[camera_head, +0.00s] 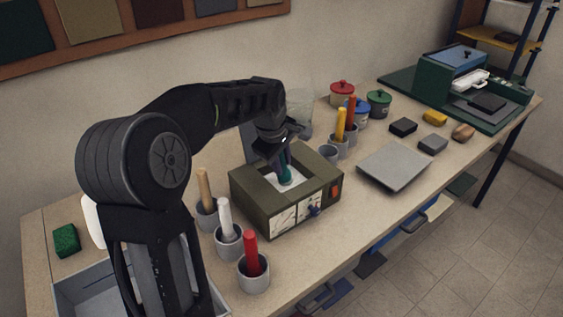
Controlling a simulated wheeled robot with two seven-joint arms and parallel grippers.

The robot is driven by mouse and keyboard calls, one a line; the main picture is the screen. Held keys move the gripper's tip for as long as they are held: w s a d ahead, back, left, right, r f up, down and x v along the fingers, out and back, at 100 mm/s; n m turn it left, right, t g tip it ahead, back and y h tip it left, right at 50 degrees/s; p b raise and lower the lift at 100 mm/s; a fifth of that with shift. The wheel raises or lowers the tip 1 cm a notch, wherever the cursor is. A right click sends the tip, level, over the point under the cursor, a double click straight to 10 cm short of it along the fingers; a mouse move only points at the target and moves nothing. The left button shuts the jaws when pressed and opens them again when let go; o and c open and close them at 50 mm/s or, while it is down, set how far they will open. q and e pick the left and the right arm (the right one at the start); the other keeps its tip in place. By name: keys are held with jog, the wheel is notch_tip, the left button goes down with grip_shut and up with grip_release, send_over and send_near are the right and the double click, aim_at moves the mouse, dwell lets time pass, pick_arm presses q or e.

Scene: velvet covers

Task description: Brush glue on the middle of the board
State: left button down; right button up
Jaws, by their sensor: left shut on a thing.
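My left gripper (281,152) points down over the olive box-shaped glue pot (262,203), which has dials and a red switch on its front. It is shut on a teal-and-purple brush (286,173), mostly hidden by the fingers. The brush's lower end is in the pale opening on top of the pot; I cannot tell how deep it sits. A flat grey board (394,167) lies on the table to the right of the pot, and its top looks bare. My right gripper is not in view.
Grey cups with tan, white and red-handled tools (254,273) stand left of the pot. Cups with yellow and red handles (341,148) stand behind the board. Lidded pots (342,94), small blocks (403,127) and a green press (463,85) are farther right. A green sponge (66,239) lies far left.

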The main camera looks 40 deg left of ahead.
pick_arm(q)
jog(key=shift+r+p, duration=2.05)
jog(key=shift+r, duration=1.05)
